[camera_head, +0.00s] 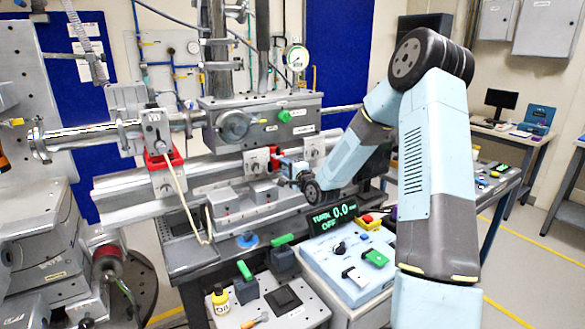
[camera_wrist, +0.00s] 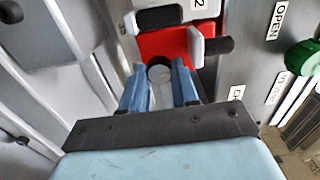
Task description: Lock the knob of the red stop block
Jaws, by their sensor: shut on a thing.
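The red stop block (camera_wrist: 165,45) fills the upper middle of the wrist view. A grey round knob (camera_wrist: 160,73) is on its near side. My gripper (camera_wrist: 159,80) has its two blue fingers on either side of the knob and is shut on it. In the head view the red stop block (camera_head: 274,162) sits on the rail, partly hidden by my gripper (camera_head: 286,168). The knob is too small to tell apart there. I cannot tell the knob's lock position.
Another red block (camera_head: 163,160) is further left on the rail (camera_head: 130,191). In the wrist view a black-ended grey tab (camera_wrist: 205,45) stands close to the right finger. A green knob (camera_wrist: 302,57) is at the right. A control panel (camera_head: 350,265) is below my arm.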

